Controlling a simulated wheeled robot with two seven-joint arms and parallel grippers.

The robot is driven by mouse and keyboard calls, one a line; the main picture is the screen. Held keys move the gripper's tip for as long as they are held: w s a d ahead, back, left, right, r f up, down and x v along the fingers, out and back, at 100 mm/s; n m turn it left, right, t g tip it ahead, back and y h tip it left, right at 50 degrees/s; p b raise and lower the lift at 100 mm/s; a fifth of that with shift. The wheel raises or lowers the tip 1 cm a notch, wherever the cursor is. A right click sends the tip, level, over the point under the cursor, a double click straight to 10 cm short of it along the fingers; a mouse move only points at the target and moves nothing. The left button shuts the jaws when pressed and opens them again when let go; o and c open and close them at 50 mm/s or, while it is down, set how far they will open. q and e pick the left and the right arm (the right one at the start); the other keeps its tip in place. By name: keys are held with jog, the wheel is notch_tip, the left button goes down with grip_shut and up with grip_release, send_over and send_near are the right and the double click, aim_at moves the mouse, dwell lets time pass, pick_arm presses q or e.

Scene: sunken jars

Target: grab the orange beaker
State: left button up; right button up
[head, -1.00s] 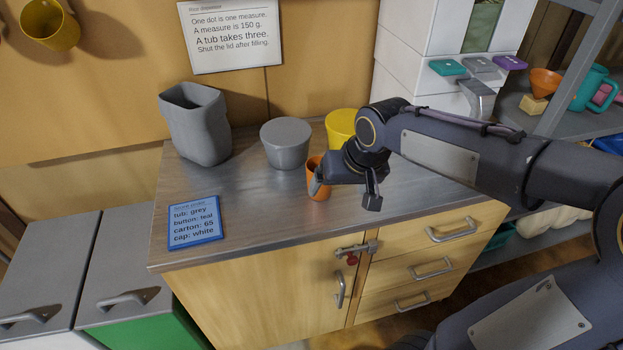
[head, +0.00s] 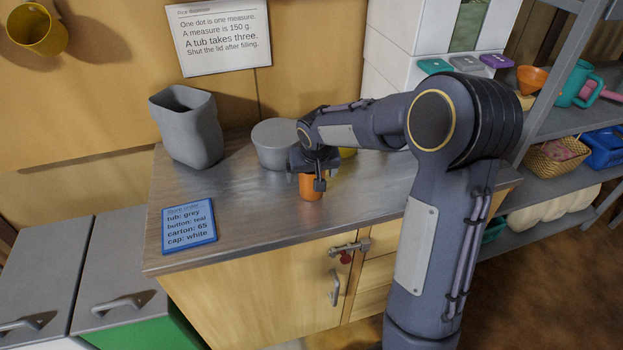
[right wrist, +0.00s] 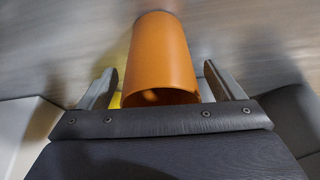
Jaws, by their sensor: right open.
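The orange beaker (head: 311,188) stands on the metal counter top, near its middle. My right gripper (head: 318,175) is right at the beaker and hides its upper part in the head view. In the right wrist view the beaker (right wrist: 161,58) lies between the two open fingers (right wrist: 160,88), with its rim toward the palm. A gap shows on each side, so the fingers look apart from it. My left gripper is not in view.
A grey tub (head: 275,143) stands just behind the beaker, and a yellow one (head: 347,152) is mostly hidden by my arm. A tall grey container (head: 187,128) and a blue order card (head: 189,224) are at the left.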

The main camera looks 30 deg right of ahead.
jog(key=c, duration=1.1)
jog(key=shift+o, duration=0.2)
